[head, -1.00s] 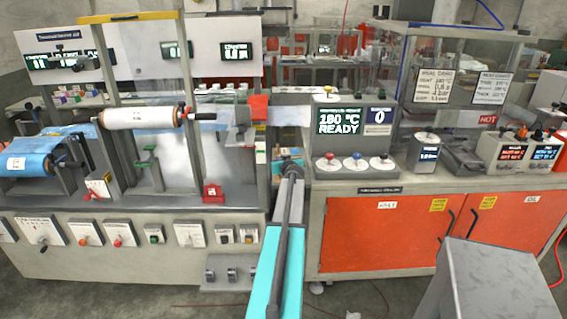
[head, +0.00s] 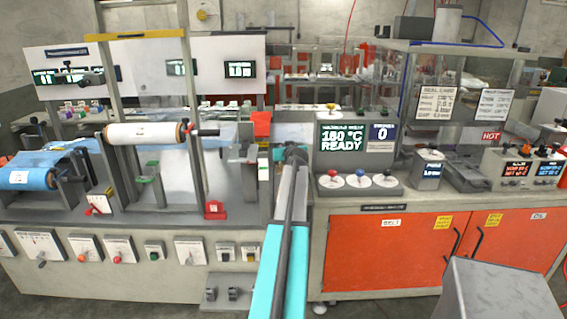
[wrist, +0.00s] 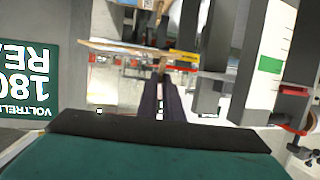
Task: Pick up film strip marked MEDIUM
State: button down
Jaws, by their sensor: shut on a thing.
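My gripper (head: 292,152) is at the end of the teal arm, in the gap between the film machine on the left and the heater unit on the right. In the wrist view its dark fingers (wrist: 161,82) are close together, shut on a thin flat strip (wrist: 120,46) with a tan edge that crosses their tips. I cannot read any marking on it, so I cannot tell whether it says MEDIUM. In the head view the gripper hides most of what it holds.
The heater unit (head: 358,160), reading 180 °C READY, stands close on the right. The film machine's frame, with a white roll (head: 148,133) and a red block (head: 214,209), is on the left. A clear-walled enclosure (head: 450,95) stands at the back right.

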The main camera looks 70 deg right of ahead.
jog(key=shift+r, duration=2.4)
